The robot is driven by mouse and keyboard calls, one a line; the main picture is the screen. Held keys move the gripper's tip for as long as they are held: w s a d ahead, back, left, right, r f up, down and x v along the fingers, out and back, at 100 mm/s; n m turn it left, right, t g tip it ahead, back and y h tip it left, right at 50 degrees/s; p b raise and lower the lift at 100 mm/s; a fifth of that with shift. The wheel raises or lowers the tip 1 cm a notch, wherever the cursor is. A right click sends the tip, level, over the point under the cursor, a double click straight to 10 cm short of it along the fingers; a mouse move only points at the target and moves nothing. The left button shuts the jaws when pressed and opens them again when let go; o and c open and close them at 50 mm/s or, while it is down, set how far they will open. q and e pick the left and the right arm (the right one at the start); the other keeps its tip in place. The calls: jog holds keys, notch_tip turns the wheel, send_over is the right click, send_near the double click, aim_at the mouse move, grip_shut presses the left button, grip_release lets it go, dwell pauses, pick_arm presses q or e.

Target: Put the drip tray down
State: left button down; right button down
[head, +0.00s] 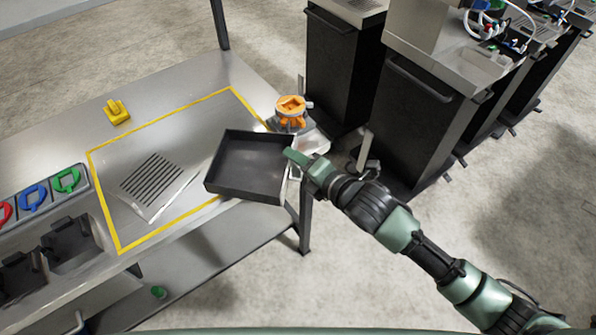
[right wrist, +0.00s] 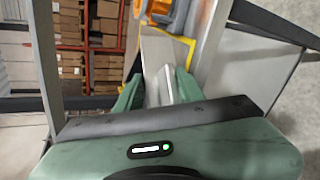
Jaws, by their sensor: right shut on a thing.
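The drip tray (head: 247,177) is a dark, shallow, open square box in the head view. It is over the right front part of the yellow-outlined area (head: 118,245) on the metal table, and its right corner reaches past the table edge. My right gripper (head: 293,160) is shut on the tray's right side. In the right wrist view the two green fingers (right wrist: 157,92) show with a grey piece between them. I cannot tell whether the tray touches the table. My left gripper is in neither view.
A slotted metal plate (head: 153,180) lies inside the outline left of the tray. An orange part (head: 291,112) stands at the table's right corner. A yellow piece (head: 117,112) sits behind the outline. Coloured rings (head: 33,198) are at the left. Dark cabinets (head: 416,110) stand beyond the table.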

jog(key=shift+f, duration=2.55)
jog(key=c, duration=0.9)
grip_release()
jog(key=shift+f, duration=0.1)
jog(key=shift+s+d, duration=0.1)
